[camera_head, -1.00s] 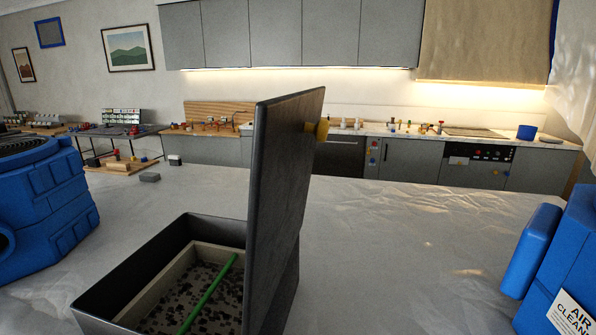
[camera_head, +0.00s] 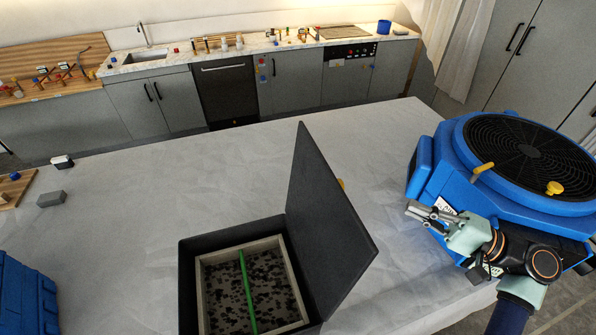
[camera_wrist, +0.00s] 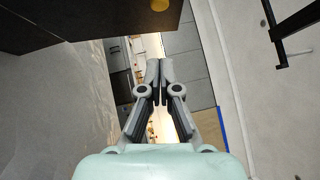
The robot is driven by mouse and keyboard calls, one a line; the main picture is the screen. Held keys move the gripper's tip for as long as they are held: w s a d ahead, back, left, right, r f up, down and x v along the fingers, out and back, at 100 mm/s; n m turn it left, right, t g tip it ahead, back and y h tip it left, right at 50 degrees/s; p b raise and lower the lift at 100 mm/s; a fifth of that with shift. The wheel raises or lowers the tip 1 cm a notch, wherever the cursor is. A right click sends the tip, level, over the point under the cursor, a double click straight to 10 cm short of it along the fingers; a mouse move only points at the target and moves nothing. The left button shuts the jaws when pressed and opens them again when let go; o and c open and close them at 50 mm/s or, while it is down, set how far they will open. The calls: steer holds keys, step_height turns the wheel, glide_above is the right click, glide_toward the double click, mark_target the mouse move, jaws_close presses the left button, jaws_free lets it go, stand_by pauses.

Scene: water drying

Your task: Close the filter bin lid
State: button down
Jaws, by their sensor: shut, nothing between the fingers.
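The filter bin (camera_head: 190,285) is a dark box on the covered table in the head view. Its lid (camera_head: 325,215) stands open on the right side, near upright and leaning right. Inside lies a pale-framed filter (camera_head: 203,297) with dark specks and a green bar (camera_head: 247,290) across it. A yellow knob (camera_head: 341,184) peeks from behind the lid, mostly hidden. My gripper (camera_head: 410,208) is shut and empty to the right of the lid, apart from it. In the wrist view my gripper's fingers (camera_wrist: 160,68) are together, and a dark panel with a yellow knob (camera_wrist: 159,5) shows at the top.
A blue air cleaner (camera_head: 440,170) with a round black grille stands right, close behind my gripper. Another blue machine (camera_head: 25,295) is at the lower left. A grey block (camera_head: 51,199) lies at the table's left. The table's middle behind the bin is clear.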

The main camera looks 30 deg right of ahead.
steer(key=s+a+p+x, duration=0.1)
steer(key=a+p+x, duration=0.1)
steer(key=x, duration=1)
steer(key=shift+a+p, duration=0.3)
steer(key=shift+p, duration=0.5)
steer(key=shift+w+r, duration=0.1)
